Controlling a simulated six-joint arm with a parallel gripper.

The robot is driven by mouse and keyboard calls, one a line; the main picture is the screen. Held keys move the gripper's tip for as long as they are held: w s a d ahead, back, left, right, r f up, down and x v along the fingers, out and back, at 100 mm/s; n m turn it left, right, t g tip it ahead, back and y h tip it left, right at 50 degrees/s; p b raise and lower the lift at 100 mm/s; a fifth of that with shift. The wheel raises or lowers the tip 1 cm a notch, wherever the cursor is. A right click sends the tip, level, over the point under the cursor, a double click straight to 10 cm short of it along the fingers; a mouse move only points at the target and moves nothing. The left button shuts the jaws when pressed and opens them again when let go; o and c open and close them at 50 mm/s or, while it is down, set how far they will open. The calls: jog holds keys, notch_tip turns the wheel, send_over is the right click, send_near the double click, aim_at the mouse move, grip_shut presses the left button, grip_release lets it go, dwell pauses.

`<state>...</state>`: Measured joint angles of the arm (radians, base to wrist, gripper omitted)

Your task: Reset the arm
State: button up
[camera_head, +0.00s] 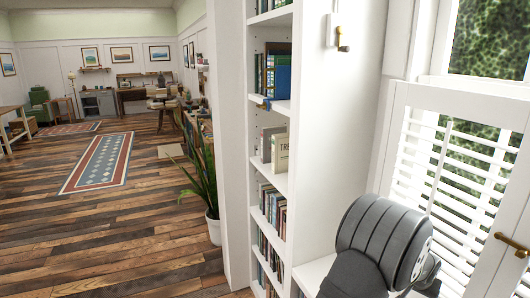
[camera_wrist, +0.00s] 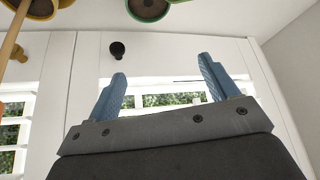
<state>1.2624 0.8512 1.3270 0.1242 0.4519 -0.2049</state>
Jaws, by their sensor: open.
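My gripper (camera_wrist: 165,85) shows in the wrist view, with its two blue fingers spread apart and nothing between them. White shutters with slats (camera_wrist: 165,100) and a dark round knob (camera_wrist: 117,50) lie beyond the fingers. In the head view a dark grey part of my arm stands at the lower right, in front of the window shutters (camera_head: 455,175). My gripper's fingers cannot be made out in that view.
A white bookshelf (camera_head: 283,108) with books stands left of my arm. A brass handle (camera_head: 512,243) is at the right edge. Round dark-centred objects with coloured rims (camera_wrist: 150,8) are at the top of the wrist view. Open plank floor (camera_head: 110,240) lies far left.

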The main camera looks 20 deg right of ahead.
jog(key=shift+f, duration=0.55)
dwell(0.4)
jog(key=s+a+r, duration=0.4)
jog(key=a, duration=0.6)
jog(key=shift+h, duration=0.3)
jog(key=shift+d+r+x, duration=0.1)
jog(key=shift+d+x, duration=0.05)
jog(key=shift+x, duration=2.7)
jog(key=shift+d+r+x, duration=0.1)
jog(key=shift+x, duration=2.7)
jog(key=shift+d+r+x, duration=0.1)
jog(key=shift+d+x, duration=0.05)
jog(key=shift+x, duration=2.7)
jog(key=shift+w, duration=0.15)
jog(key=c, duration=1.3)
notch_tip(320, 180, up, 13)
jog(key=shift+c, duration=0.2)
